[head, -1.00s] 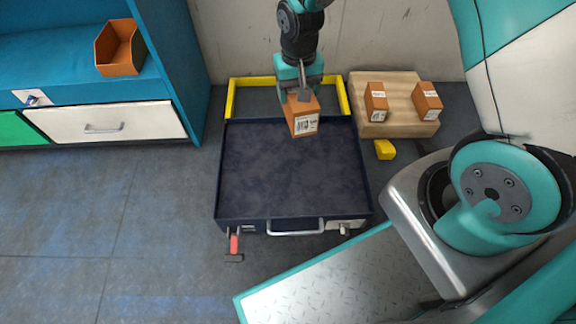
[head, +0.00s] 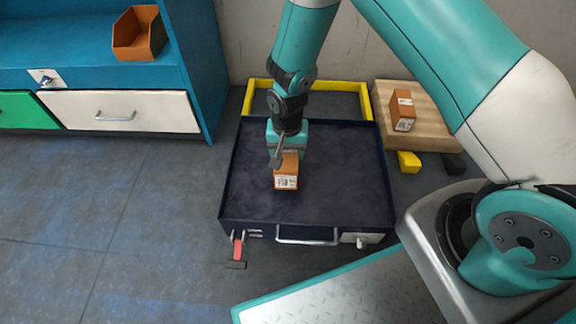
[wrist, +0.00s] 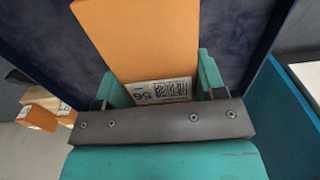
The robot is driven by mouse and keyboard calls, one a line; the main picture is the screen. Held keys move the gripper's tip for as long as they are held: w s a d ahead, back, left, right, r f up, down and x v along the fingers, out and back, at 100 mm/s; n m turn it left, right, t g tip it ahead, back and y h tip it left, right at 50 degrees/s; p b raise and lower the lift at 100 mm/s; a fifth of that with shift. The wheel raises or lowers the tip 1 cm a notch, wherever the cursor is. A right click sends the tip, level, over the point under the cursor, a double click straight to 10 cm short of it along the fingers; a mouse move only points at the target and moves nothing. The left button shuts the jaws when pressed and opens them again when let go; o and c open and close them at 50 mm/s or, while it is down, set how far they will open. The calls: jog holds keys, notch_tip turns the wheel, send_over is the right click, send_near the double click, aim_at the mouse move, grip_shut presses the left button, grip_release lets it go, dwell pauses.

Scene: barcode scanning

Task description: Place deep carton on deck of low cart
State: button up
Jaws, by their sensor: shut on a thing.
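The deep carton (head: 286,172) is an orange-brown box with a white barcode label. My gripper (head: 285,155) is shut on it and holds it over the dark blue deck of the low cart (head: 340,190), left of the deck's middle. I cannot tell whether the carton's underside touches the deck. In the wrist view the carton (wrist: 145,45) sits between the two teal fingers, its label facing the gripper's palm. The low cart has a raised rim, a silver front handle and a yellow frame at its back.
A wooden pallet (head: 440,125) at the right bears an orange carton (head: 403,110); my arm hides part of it. A blue shelf unit (head: 75,75) with an orange open bin (head: 138,35) stands at the left. Most of the deck is bare, and grey floor is free at the left.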

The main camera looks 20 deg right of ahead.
jog(key=shift+f+b, duration=1.15)
jog(key=shift+f, duration=1.25)
jog(key=shift+r, duration=0.1)
jog(key=o, duration=1.3)
